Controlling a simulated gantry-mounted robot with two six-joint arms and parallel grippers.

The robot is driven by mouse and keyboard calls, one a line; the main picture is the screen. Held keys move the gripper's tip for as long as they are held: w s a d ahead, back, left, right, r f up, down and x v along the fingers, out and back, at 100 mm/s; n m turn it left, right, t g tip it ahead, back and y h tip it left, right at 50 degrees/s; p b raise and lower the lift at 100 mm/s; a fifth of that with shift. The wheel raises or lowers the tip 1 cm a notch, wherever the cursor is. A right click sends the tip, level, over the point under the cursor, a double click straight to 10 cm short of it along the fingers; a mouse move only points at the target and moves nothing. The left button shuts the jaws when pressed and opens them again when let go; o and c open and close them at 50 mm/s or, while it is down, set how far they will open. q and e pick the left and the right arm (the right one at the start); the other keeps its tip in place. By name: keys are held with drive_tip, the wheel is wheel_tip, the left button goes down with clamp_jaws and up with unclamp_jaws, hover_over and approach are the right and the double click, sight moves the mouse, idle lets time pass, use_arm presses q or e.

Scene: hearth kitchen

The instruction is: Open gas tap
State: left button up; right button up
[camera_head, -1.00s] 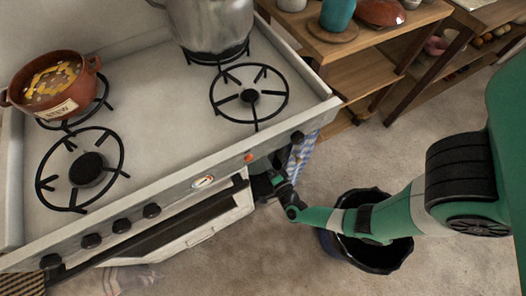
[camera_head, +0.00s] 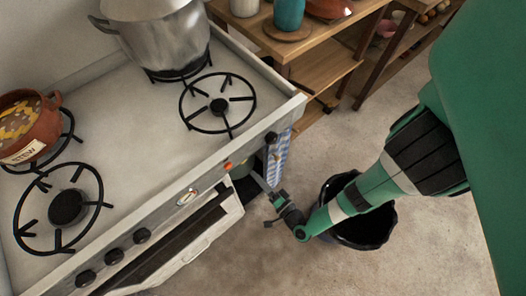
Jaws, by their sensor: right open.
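The stove (camera_head: 120,130) fills the left half of the head view. I cannot pick out a gas tap for certain. A dim, greenish rounded shape (camera_head: 243,187) shows in the dark opening at the right end of the stove front, partly hidden by the panel above it. A red-orange knob (camera_head: 228,166) and a black knob (camera_head: 270,138) sit on the front panel near that opening. My right gripper (camera_head: 265,203) is open and empty, in front of and to the right of the opening, apart from the knobs. My left gripper is not in view.
A black bin (camera_head: 368,228) stands on the floor under my right forearm. A blue checked cloth (camera_head: 278,158) hangs at the stove's right corner. A steel pot (camera_head: 165,38) and a stew pot (camera_head: 28,125) stand on the burners. Wooden shelves (camera_head: 320,62) stand behind right.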

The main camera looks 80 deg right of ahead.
drive_tip(key=shift+v, duration=1.1)
